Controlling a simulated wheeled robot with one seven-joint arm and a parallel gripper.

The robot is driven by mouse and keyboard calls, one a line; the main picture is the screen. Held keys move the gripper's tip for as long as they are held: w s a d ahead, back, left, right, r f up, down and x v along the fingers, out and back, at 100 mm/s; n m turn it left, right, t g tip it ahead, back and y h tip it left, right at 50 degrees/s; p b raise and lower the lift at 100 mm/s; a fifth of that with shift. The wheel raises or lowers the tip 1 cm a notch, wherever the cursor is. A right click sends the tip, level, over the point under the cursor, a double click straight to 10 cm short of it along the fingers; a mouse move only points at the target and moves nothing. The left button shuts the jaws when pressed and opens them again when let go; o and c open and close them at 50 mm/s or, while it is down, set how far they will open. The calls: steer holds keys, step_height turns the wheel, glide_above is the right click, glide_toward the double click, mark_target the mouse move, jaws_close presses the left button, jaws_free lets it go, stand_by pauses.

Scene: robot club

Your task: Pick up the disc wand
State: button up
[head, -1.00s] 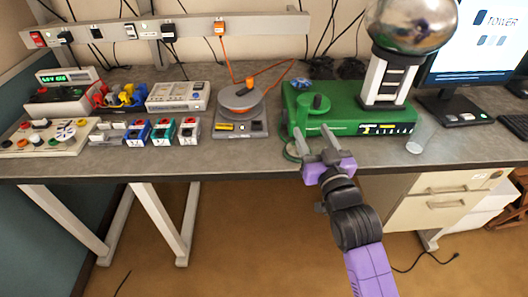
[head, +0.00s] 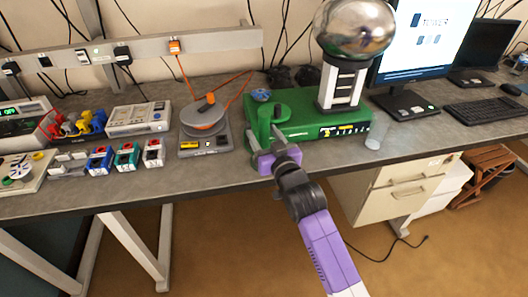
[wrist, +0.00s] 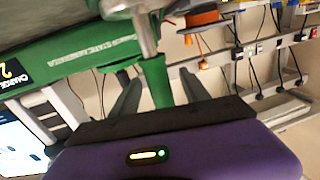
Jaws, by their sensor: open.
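What seems to be the disc wand shows in the wrist view as a green handle (wrist: 157,82) with a grey metal rod above it. The handle lies between the two dark fingers of my gripper (wrist: 158,92), with a gap visible on either side. In the head view my gripper (head: 264,138) is open at the front left corner of the green generator base (head: 330,128). There the gripper and nearby green parts hide much of the wand, and I cannot make out its disc clearly.
A grey disc unit (head: 205,117) with an orange cord stands left of the base. A chrome sphere (head: 355,28) on a white column rises from the base.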

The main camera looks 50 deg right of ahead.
jaws_close()
stand_by(1.4)
